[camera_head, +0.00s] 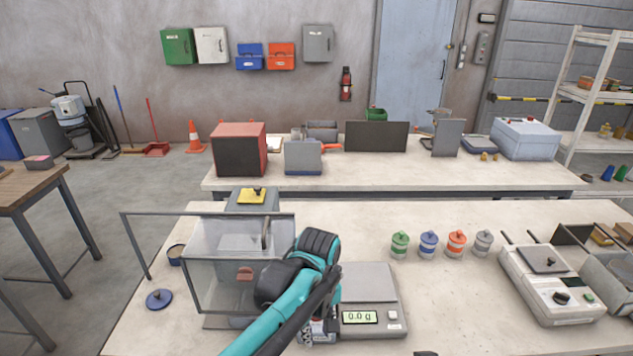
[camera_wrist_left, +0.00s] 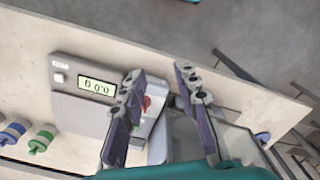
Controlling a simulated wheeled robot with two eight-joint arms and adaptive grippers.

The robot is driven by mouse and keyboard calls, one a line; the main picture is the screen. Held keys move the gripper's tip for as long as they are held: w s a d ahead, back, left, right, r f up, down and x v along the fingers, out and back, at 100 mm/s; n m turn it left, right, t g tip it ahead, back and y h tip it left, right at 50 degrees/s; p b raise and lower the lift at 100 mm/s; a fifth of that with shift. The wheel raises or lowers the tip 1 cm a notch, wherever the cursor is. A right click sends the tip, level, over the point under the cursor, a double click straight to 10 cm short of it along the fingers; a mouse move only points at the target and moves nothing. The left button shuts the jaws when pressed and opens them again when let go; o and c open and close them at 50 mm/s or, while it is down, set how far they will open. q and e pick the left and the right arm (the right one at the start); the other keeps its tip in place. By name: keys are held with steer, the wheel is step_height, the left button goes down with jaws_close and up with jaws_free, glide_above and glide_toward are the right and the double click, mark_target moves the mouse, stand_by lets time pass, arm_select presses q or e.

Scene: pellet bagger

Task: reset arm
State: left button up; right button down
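My left arm, teal and black, comes in from the bottom left in the head view and reaches over the front of the bench. My left gripper (camera_head: 322,328) is beside the left edge of a grey scale (camera_head: 368,285) reading 0.0 g, partly hidden by my arm. In the left wrist view its two fingers (camera_wrist_left: 160,78) are spread apart with nothing between them. A red button (camera_wrist_left: 147,103) shows past the fingers, and the scale (camera_wrist_left: 75,107) is to their left. My right gripper cannot be made out; only a small dark shape is cut off at the head view's bottom edge.
A clear-walled hopper box (camera_head: 215,285) stands close to my left arm. A blue lid (camera_head: 158,299) lies left of it. Several lidded jars, including a green one (camera_head: 400,245), stand behind the scale. A sealer-like machine (camera_head: 550,285) is at right. Bench between is clear.

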arm_select(q)
steer(key=s+a+f+m+t+b, duration=0.1)
steer(key=s+a+m+t, duration=0.2)
steer(key=a, duration=0.6)
steer(key=s+a+f+m+t+b, duration=0.1)
steer(key=s+a+m+t, duration=0.2)
steer(key=s+a, duration=0.3)
steer(key=shift+s+a+f+t+b, duration=0.3)
steer(key=shift+a+t, duration=0.2)
steer(key=shift+a, duration=1.05)
arm_select(e)
steer(key=shift+s+f, duration=0.15)
steer(key=shift+f, duration=0.55)
steer(key=shift+s+f, duration=0.1)
steer(key=shift+f, duration=0.6)
